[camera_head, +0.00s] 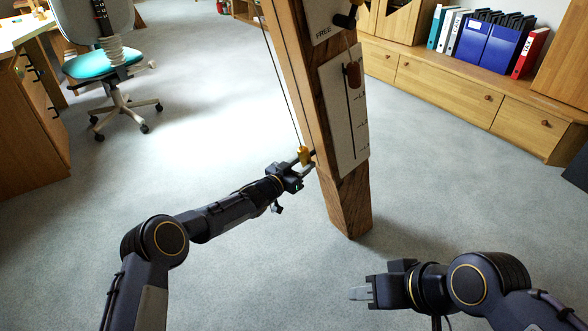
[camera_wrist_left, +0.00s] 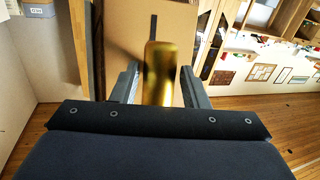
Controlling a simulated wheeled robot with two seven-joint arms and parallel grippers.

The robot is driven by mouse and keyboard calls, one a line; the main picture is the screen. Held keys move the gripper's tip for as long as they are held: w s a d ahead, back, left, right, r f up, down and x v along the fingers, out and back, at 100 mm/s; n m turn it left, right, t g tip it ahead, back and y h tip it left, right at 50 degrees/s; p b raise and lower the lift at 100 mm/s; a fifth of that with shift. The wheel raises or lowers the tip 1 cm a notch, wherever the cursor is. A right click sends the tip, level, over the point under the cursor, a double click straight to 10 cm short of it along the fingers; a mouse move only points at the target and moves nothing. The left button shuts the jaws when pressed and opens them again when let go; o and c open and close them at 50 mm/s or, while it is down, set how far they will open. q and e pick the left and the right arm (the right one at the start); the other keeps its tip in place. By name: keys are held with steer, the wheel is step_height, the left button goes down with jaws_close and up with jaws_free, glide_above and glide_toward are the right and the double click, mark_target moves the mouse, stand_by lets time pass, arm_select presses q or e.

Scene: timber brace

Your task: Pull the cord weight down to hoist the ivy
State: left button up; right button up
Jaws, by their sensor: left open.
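The cord weight (camera_head: 303,155) is a small brass-yellow piece hanging at the lower end of thin dark cords (camera_head: 284,78), beside the left face of the timber post (camera_head: 345,205). My left gripper (camera_head: 306,164) is at the weight, with its fingers open. In the left wrist view the brass weight (camera_wrist_left: 160,72) stands between the two open fingers (camera_wrist_left: 160,88), with gaps showing at its sides. My right gripper (camera_head: 360,293) is low at the right, away from the post, seen edge-on; its finger gap cannot be made out. The ivy does not show in either view.
A pale scale plate (camera_head: 345,110) with a red-brown slider (camera_head: 353,75) is on the post. Above it is a plate with a black knob (camera_head: 344,20). An office chair (camera_head: 104,65) stands back left, a low wooden cabinet (camera_head: 470,90) back right. The floor between is clear.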

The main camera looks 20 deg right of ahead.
mark_target(302, 163)
arm_select(q)
steer(key=p+v, duration=0.1)
steer(key=v, duration=0.4)
steer(key=shift+d+r+p, duration=0.1)
steer(key=shift+p, duration=0.2)
steer(key=shift+s+a, duration=0.25)
steer(key=shift+a, duration=0.05)
